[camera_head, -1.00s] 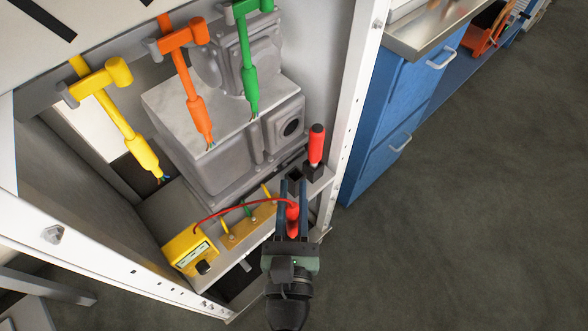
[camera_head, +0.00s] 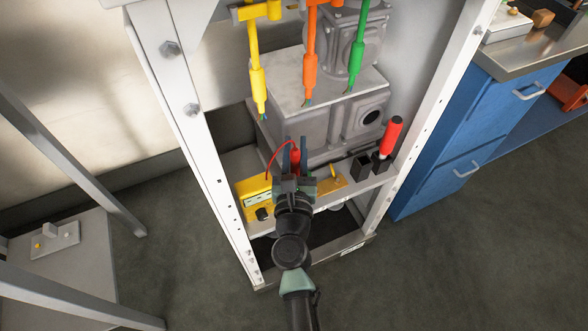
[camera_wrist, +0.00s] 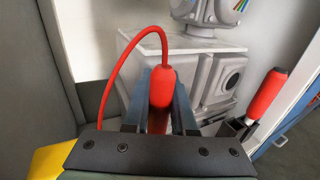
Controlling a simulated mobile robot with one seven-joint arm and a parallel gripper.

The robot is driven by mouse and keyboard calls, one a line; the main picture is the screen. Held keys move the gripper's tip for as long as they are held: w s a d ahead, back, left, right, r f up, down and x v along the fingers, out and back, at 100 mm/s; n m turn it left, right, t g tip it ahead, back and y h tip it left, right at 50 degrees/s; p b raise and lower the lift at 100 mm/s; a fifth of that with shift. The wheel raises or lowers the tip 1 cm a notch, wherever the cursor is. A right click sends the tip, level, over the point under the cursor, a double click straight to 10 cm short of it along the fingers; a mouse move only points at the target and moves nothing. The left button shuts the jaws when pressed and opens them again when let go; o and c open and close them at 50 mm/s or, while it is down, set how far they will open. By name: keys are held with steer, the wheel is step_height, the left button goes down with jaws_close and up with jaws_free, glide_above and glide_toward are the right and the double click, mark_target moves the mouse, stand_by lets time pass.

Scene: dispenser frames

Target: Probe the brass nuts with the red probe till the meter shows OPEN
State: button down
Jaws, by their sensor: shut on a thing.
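My gripper (camera_head: 294,152) is shut on the red probe (camera_head: 296,156); in the wrist view the probe (camera_wrist: 162,86) stands between the dark fingers. A red lead loops from it toward the yellow meter (camera_head: 256,204) on the shelf's left. The meter's display is too small to read. The brass strip (camera_head: 335,184) lies on the shelf, partly hidden behind my gripper. A yellow wire shows at its right part. Single nuts cannot be made out, and the probe's tip is hidden, so I cannot tell whether it touches one.
A red-handled tool (camera_head: 391,136) stands in a black holder at the shelf's right, beside an empty black holder (camera_head: 361,166). Yellow (camera_head: 258,90), orange (camera_head: 310,75) and green (camera_head: 356,60) cables hang above a grey housing (camera_head: 300,125). White frame posts (camera_head: 190,130) flank the shelf.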

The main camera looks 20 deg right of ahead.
mark_target(292, 163)
steer(key=shift+w+a, duration=0.25)
steer(key=shift+w, duration=0.15)
step_height(292, 163, down, 6)
steer(key=b, duration=0.5)
steer(key=shift+r+b, duration=0.25)
steer(key=shift+b, duration=0.1)
steer(key=shift+f+b, duration=0.3)
stand_by(1.9)
step_height(292, 163, up, 5)
steer(key=p, duration=0.5)
steer(key=shift+r, duration=0.1)
stand_by(0.9)
